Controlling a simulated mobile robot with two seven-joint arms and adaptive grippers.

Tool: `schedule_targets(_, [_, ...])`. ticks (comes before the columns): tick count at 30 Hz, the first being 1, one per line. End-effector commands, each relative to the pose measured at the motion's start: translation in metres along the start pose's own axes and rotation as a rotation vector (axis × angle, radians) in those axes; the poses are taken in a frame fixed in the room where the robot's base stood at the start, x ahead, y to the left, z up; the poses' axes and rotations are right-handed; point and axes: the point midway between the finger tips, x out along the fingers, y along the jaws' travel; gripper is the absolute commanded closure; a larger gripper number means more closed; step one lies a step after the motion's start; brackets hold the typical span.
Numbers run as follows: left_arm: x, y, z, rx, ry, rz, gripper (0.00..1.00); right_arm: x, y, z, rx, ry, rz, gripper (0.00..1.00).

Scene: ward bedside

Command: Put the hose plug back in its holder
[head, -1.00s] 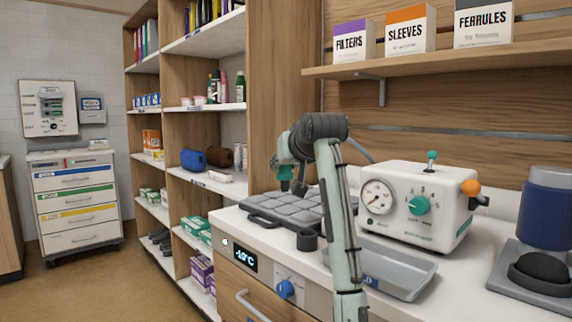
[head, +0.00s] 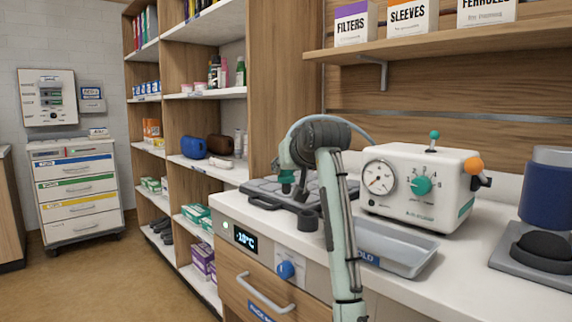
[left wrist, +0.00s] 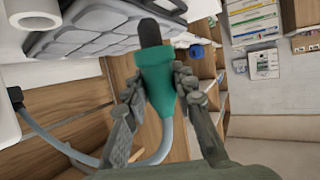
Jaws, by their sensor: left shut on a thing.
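My left gripper (left wrist: 160,100) is shut on the green hose plug (left wrist: 155,78). The plug has a dark rounded tip, and a grey hose leaves its other end. In the head view the plug (head: 287,177) shows in front of the grey pad tray, up and left of a small dark cup (head: 307,220) at the counter's front edge, apart from it in the picture. This cup may be the holder. A pale open ring (left wrist: 33,12) shows at the top left of the wrist view; I cannot tell if it is the same part. My right gripper is out of view.
A grey padded tray (head: 262,189), an empty grey tray (head: 398,246) and a white machine with dial (head: 415,190) stand on the counter (head: 450,280). Shelves (head: 205,95) stand behind to the left. The floor at left is clear.

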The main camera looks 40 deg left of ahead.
Motion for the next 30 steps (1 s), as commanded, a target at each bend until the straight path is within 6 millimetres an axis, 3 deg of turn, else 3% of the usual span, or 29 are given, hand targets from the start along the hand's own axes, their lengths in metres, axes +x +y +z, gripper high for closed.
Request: schedule_targets(30, [-0.05, 0.035, 0.02, 0.001, 0.0, 0.0, 1.0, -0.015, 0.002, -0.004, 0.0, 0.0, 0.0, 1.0])
